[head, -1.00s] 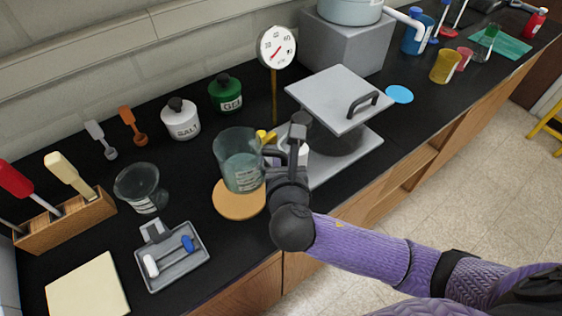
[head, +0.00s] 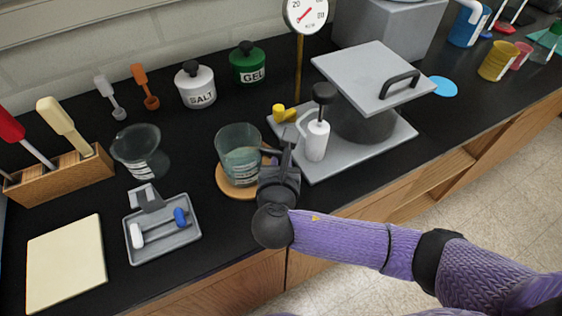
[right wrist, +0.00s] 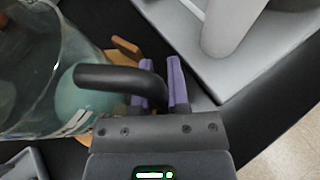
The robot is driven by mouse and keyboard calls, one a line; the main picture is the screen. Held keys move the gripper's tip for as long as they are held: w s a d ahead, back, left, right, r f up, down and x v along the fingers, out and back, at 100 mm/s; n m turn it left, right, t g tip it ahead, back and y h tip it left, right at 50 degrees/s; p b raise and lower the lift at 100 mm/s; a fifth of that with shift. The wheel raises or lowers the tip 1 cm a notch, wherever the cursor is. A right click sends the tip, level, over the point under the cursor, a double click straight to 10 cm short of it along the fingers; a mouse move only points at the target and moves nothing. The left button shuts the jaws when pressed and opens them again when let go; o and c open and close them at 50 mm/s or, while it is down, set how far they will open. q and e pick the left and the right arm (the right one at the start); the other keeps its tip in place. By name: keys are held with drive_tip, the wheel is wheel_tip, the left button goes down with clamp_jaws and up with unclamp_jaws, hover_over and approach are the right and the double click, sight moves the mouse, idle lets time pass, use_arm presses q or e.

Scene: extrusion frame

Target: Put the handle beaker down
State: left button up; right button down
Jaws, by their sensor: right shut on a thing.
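The handle beaker (head: 238,153) is clear glass with some bluish-green content and a printed label. It stands upright over the round wooden mat (head: 222,180); whether its base touches the mat is hard to tell. My right gripper (head: 277,160) is at the beaker's right side. In the right wrist view the purple fingers (right wrist: 165,85) are shut on the beaker's dark handle (right wrist: 115,80), and the glass (right wrist: 45,75) fills the left side. My left gripper is not in view.
A grey press-like stand (head: 385,145) with a white pump bottle (head: 316,140) is just right of the beaker. An empty glass bowl (head: 135,145) stands left, a grey tray (head: 165,243) front left. Salt (head: 197,90) and gel (head: 247,65) jars stand behind.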

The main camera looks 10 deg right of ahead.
drive_tip(key=shift+f, duration=0.1)
drive_tip(key=c, duration=0.6)
unclamp_jaws()
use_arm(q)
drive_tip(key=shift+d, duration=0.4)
use_arm(e)
drive_tip(key=shift+s+r, duration=0.15)
drive_tip(key=shift+r, duration=0.1)
drive_tip(key=p+v, duration=0.3)
drive_tip(key=v, duration=0.8)
drive_tip(key=shift+s+p, duration=0.2)
drive_tip(key=shift+p, duration=0.15)
drive_tip(key=shift+s, duration=0.2)
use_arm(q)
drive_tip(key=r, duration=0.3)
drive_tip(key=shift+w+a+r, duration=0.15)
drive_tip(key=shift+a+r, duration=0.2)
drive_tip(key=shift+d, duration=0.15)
